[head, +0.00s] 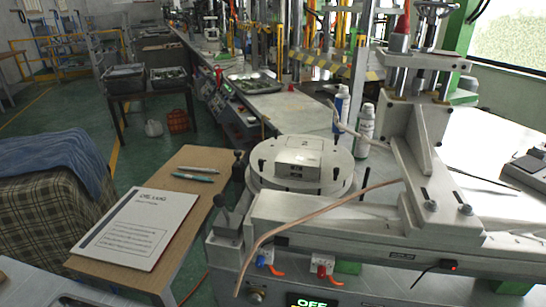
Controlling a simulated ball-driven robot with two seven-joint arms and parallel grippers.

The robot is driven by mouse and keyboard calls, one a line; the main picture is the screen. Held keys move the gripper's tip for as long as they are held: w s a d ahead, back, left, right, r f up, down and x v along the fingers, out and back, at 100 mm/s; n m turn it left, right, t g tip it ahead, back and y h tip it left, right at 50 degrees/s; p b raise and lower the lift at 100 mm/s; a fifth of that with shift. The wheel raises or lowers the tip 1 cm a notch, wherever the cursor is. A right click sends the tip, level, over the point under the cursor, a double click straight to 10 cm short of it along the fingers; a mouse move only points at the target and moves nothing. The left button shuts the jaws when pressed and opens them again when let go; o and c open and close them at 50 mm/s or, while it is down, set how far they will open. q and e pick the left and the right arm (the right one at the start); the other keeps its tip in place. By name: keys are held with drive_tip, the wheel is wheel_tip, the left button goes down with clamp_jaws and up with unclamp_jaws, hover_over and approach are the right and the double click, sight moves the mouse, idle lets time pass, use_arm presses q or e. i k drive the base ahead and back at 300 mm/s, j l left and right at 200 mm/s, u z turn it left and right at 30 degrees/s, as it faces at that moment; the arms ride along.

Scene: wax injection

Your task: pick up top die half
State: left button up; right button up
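The die (299,159) is a light grey metal block with a dark mark on its top face. It sits on the round metal platen (262,183) of the machine, near the middle of the head view. I cannot clearly make out the seam between its top and bottom halves at this size. Neither of my grippers can be made out in the head view, and nothing is seen holding the die.
A wooden side table (212,160) with a white booklet (135,225) and pens (193,177) stands left of the machine. A copper-coloured hose (300,222) crosses in front of the platen. The machine column (405,125) rises at right.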

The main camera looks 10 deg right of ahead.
sight(287, 160)
drive_tip(key=k+l+u, duration=0.45)
drive_tip(key=k+l, duration=0.45)
drive_tip(key=k, duration=0.1)
